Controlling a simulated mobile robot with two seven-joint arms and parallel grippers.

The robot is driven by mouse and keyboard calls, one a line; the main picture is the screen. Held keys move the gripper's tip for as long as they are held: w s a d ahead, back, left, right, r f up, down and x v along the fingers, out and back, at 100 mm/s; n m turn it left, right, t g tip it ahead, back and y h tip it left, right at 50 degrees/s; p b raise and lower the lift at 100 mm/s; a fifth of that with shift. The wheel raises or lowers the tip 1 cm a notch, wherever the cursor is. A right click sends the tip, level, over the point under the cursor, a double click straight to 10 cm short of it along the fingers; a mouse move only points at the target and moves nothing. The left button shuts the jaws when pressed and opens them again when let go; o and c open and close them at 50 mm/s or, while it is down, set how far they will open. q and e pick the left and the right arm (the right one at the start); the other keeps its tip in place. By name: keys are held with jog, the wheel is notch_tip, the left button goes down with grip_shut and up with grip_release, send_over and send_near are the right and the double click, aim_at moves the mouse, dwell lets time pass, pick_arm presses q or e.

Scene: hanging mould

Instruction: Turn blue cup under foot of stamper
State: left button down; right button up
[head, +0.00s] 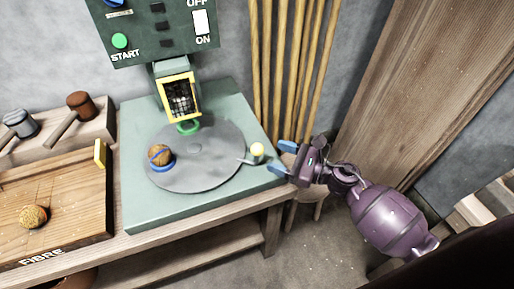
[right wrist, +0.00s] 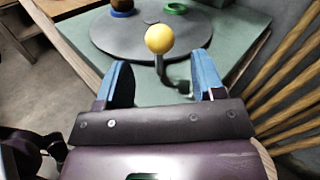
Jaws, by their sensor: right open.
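The stamper (head: 179,92) stands over the back of a grey turntable (head: 200,168), its yellow-framed foot housing above a green ring cup (head: 188,127). The blue cup (head: 161,164), holding a brown ball (head: 159,153), sits at the turntable's left edge; part of it shows in the right wrist view (right wrist: 122,12). A handle with a yellow knob (head: 257,150) sticks out from the turntable's right side. My right gripper (head: 284,158) is open, just right of the knob. In the right wrist view the knob (right wrist: 159,39) lies ahead between the blue fingers, not gripped. My left gripper is not visible.
A green panel (head: 160,30) with START and ON/OFF controls is above. A wooden FIBRE tray (head: 75,215) with a ball (head: 33,216) and a rack of mallets (head: 80,105) stand left. Wooden poles (head: 283,70) lean behind, close to my right gripper.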

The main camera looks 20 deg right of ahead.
aim_at(257, 149)
jog(key=x, duration=0.6)
jog(key=shift+w+a, duration=0.25)
grip_shut()
